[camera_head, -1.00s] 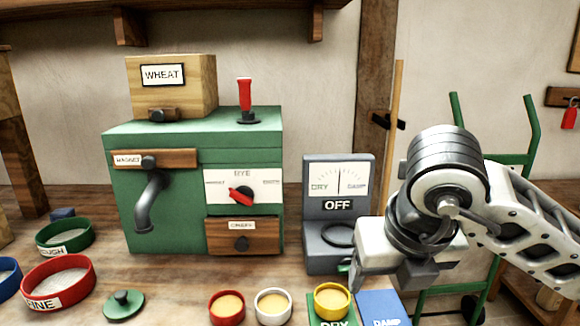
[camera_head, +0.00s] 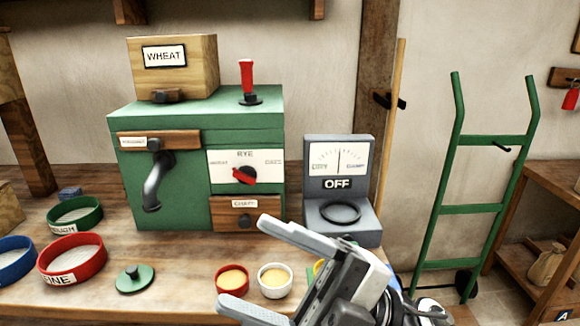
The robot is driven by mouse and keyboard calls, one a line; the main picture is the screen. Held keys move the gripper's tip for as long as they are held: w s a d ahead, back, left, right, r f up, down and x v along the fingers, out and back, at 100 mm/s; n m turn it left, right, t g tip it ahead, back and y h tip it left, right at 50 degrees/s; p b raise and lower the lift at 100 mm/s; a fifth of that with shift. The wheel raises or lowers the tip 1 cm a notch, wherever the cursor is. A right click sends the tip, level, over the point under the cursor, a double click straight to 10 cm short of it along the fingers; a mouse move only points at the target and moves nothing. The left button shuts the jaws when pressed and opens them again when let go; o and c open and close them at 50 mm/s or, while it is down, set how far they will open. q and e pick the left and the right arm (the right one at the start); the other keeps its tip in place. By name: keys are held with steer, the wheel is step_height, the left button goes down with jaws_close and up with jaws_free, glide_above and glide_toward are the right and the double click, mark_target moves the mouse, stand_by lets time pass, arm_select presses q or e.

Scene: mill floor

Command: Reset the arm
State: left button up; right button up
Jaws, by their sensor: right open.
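My right gripper (camera_head: 268,268) reaches in from the lower right, low in front of the meter. Its two fingers are spread wide and nothing is between them. The fingers point left, near a red cup (camera_head: 232,279) and a white cup (camera_head: 275,280) of yellowish contents. The gripper and arm cover most of a yellow cup and the coloured pads there. My left gripper is not in view.
A green mill (camera_head: 165,190) with a wooden WHEAT box (camera_head: 190,80) stands at the back. A grey meter (camera_head: 338,205) reads OFF. Red (camera_head: 100,262), green (camera_head: 97,222) and blue (camera_head: 30,262) sieves and a green lid (camera_head: 135,279) lie left. A green hand truck (camera_head: 472,209) stands right.

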steer(key=w+d+f+m+t+h+p, duration=0.1)
steer(key=w+d+f+m+t+h, duration=0.45)
steer(key=m+t, duration=0.5)
steer(key=w+d+f+m+t+h, duration=0.3)
steer(key=d+f+m+t+h, duration=0.35)
steer(key=m, duration=0.65)
steer(key=s+d+f+m+g+h, duration=0.2)
steer(key=s+f+m+g+h, duration=0.1)
steer(key=f, duration=0.7)
steer(key=s+d+f+m+g+h, duration=0.2)
steer(key=s+f+h, duration=0.3)
steer(key=f, duration=0.6)
steer(key=shift+s+m+g+h+p, duration=0.4)
steer(key=shift+s+m+g, duration=0.3)
steer(key=shift+s, duration=0.55)
